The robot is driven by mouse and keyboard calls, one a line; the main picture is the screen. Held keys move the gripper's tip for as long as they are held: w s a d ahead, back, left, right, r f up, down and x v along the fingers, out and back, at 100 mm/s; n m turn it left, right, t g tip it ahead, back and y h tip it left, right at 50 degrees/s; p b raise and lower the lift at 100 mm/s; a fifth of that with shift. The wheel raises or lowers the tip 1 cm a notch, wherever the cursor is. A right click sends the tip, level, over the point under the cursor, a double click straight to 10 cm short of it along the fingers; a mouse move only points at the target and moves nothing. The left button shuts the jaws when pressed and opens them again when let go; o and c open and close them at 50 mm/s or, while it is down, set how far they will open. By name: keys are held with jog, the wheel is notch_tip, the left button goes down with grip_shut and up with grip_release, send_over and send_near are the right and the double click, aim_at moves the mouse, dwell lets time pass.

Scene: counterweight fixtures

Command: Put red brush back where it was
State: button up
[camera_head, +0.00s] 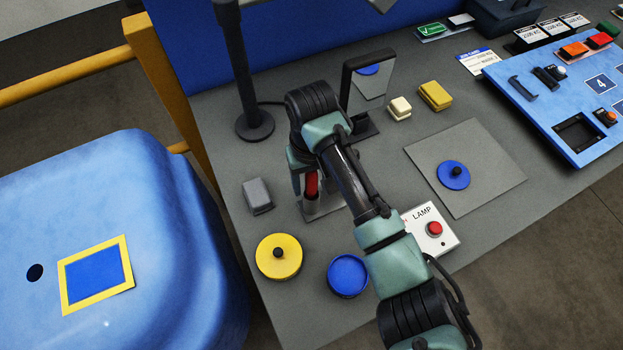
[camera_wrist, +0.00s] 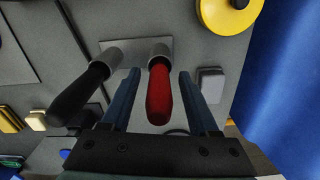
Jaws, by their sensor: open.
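The red brush (camera_head: 311,185) stands with its red handle up in a metal holder (camera_head: 326,206) on the bench. In the wrist view its red handle (camera_wrist: 159,95) rises from a grey cup on the holder plate (camera_wrist: 128,45). My gripper (camera_wrist: 158,75) is open, with one finger on each side of the red handle and a gap visible on both sides. A black handle (camera_wrist: 78,95) stands in the neighbouring cup, outside the fingers. In the head view my arm hides much of the holder, and the brush's lower end is hidden.
A grey block (camera_head: 257,195), a yellow round lid (camera_head: 278,256) and a blue round container (camera_head: 347,274) stand near the holder. A lamp box (camera_head: 432,228) is to the right. A dark post (camera_head: 241,80) and a framed stand (camera_head: 368,80) rise behind.

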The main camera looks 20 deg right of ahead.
notch_tip(320, 180, up, 12)
jog(key=shift+r+p, duration=0.2)
jog(key=shift+p, duration=0.75)
jog(key=w+a+r+n+t+y, duration=0.1)
jog(key=w+a+r+t, duration=0.4)
jog(key=w+a+r, duration=0.3)
jog(key=w+a+r+n+t+y, duration=0.1)
jog(key=w+a+r+n+t, duration=0.1)
jog(key=w+a+r+t, duration=0.6)
jog(key=s+a+r+t+y, duration=0.1)
jog(key=s+r+t, duration=0.1)
jog(key=r, duration=0.7)
jog(key=s+a+r+t, duration=0.1)
jog(key=s+r+t, duration=0.1)
jog(key=r, duration=0.7)
jog(key=s+d+r+m+t+h, duration=0.1)
jog(key=s+d+r+t+h, duration=0.2)
jog(key=s+r+t, duration=0.7)
jog(key=s+d+r, duration=0.1)
jog(key=s+r, duration=0.6)
jog(key=r, duration=0.1)
jog(key=shift+s+r+m, duration=0.15)
jog(key=shift+r+m, duration=0.15)
jog(key=shift+r, duration=0.05)
